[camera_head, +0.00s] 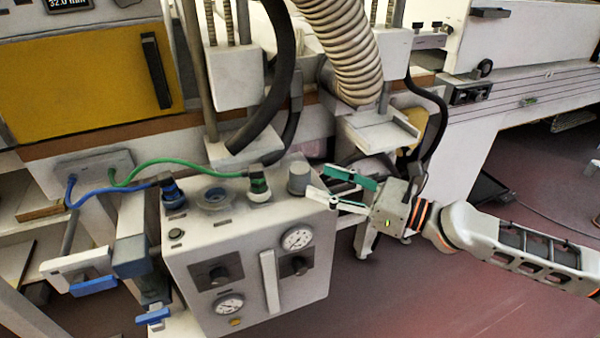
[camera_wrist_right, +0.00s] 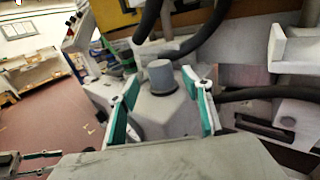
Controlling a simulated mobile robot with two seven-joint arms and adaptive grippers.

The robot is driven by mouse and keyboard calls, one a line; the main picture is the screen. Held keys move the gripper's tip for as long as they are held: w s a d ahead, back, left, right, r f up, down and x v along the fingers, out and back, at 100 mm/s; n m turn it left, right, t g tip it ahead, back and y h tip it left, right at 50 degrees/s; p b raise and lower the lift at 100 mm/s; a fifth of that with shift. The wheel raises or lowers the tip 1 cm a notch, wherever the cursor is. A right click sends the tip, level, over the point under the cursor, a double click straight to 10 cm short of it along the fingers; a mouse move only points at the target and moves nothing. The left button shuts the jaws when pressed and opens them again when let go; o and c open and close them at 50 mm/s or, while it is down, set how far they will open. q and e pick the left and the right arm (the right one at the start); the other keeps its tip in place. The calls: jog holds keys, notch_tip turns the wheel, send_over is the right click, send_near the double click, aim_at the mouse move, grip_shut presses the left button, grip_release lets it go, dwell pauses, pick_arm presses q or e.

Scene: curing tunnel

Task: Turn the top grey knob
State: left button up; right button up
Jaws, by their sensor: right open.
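The top grey knob (camera_head: 299,178) is a short round cylinder standing upright at the back right corner of the pale control box (camera_head: 195,255). My right gripper (camera_head: 322,183) comes in from the right. Its green-padded fingers are open, with their tips close to the knob's right side. In the right wrist view the knob (camera_wrist_right: 161,77) shows between the open fingers (camera_wrist_right: 160,84), towards their tips. I see no clear contact, and cannot tell how far the knob lies inside the fingers. My left gripper is not in view.
The box top also has a green hose fitting (camera_head: 259,186), a flat round port (camera_head: 215,198) and a blue hose fitting (camera_head: 172,192). Gauges (camera_head: 298,238) and dark knobs are on its front. A ribbed duct (camera_head: 340,45) and black hoses hang behind. Open floor (camera_head: 420,300) lies right.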

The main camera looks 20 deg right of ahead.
aim_at(309, 177)
jog(key=p+x, duration=0.1)
jog(key=x, duration=0.4)
jog(key=shift+w+a+r, duration=0.1)
jog(key=shift+w+a, duration=0.05)
jog(key=shift+a, duration=0.05)
jog(key=shift+w+a, duration=0.4)
jog(key=shift+w, duration=0.05)
jog(key=c, duration=1.1)
